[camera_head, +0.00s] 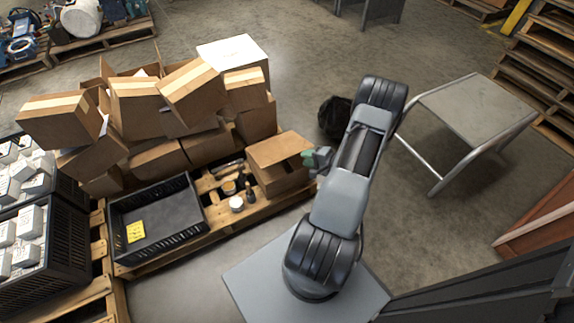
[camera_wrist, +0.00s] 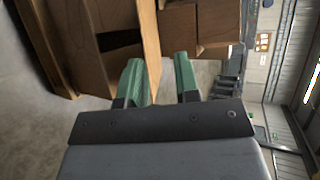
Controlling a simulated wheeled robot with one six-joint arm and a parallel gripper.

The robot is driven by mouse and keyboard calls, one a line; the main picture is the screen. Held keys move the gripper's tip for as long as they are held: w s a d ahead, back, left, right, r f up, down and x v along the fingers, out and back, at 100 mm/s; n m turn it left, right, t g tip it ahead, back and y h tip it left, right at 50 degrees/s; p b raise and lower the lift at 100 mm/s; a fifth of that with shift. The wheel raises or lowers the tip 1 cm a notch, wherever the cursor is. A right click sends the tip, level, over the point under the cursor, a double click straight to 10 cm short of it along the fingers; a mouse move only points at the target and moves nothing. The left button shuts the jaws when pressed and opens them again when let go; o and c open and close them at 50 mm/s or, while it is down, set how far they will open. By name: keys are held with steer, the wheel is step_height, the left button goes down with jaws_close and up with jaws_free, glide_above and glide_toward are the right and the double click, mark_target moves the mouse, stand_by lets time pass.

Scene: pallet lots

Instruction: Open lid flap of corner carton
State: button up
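The corner carton (camera_head: 281,178) is a brown box at the right front corner of the wooden pallet. Its tan lid flap (camera_head: 278,148) lies across the top. In the wrist view, brown carton board (camera_wrist: 151,45) stands at the upper left beside a dark gap. My gripper (camera_head: 312,157) has green fingers and is at the right edge of the carton's top. I cannot tell whether a finger touches the flap.
A black crate (camera_head: 200,222) with a yellow label and small jars stand left of the carton on the pallet (camera_head: 222,236). Stacked brown cartons (camera_head: 150,105) are behind. A metal-framed table (camera_head: 475,108) stands right of my arm. Open floor lies behind the cartons.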

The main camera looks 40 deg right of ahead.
steer(key=m+h+b, duration=0.1)
glide_toward(287, 156)
steer(key=shift+t, duration=0.3)
steer(key=b+x, duration=0.1)
steer(key=x, duration=0.2)
steer(key=b+x, duration=0.1)
steer(key=x, duration=0.3)
steer(key=b+x, duration=0.1)
steer(key=x, duration=0.2)
steer(key=shift+f, duration=0.45)
steer(key=shift+c, duration=0.3)
jaws_close()
